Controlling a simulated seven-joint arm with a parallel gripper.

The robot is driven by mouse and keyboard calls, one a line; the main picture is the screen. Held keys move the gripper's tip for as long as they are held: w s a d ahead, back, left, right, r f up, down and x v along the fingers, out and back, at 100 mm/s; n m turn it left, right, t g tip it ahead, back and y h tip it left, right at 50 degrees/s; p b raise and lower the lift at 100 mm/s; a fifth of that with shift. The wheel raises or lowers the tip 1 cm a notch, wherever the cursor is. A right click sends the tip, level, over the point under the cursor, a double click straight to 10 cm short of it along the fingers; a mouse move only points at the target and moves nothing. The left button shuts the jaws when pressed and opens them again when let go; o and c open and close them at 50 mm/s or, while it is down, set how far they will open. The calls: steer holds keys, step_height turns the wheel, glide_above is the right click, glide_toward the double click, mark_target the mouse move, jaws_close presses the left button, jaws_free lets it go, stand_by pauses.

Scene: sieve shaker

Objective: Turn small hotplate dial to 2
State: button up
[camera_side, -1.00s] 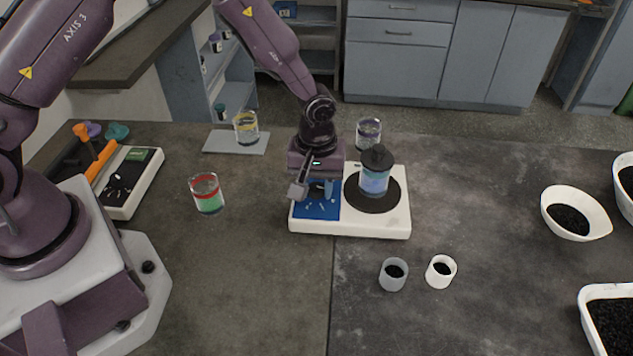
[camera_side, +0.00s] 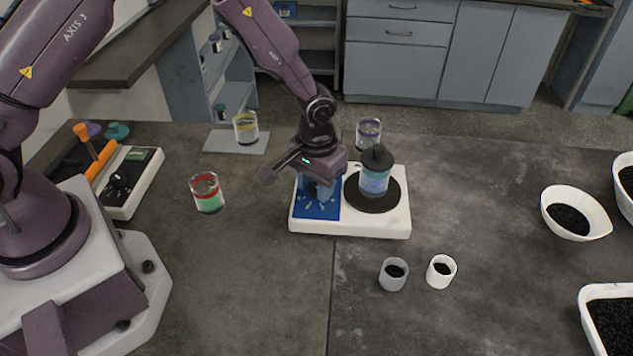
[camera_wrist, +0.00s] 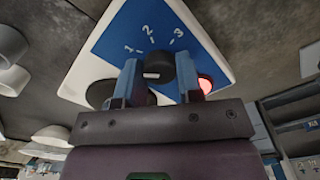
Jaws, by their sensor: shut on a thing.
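The small white hotplate (camera_side: 375,229) stands mid-table with a blue dial panel (camera_side: 318,211) on its left side. In the wrist view the blue panel (camera_wrist: 118,38) shows the numbers 1, 2 and 3 around a black dial (camera_wrist: 158,65). My gripper (camera_wrist: 158,88) is shut on the dial, one finger on each side. A pale mark shows on the dial, but I cannot tell which number it points at. A red lamp (camera_wrist: 205,84) glows beside the right finger. In the side view my gripper (camera_side: 319,192) hides the dial.
A capped bottle of blue liquid (camera_side: 374,183) stands on the hotplate's black round plate. A beaker with a red band (camera_side: 207,194) stands left. Two small cups (camera_side: 393,274) (camera_side: 440,271) stand in front. Another device with a dial (camera_side: 130,183) lies far left.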

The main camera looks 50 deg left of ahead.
steer(key=m, duration=1.2)
steer(key=shift+m, duration=0.4)
stand_by(0.3)
steer(key=o, duration=0.9)
steer(key=shift+r, duration=0.1)
step_height(320, 180, up, 13)
steer(key=shift+f, duration=0.1)
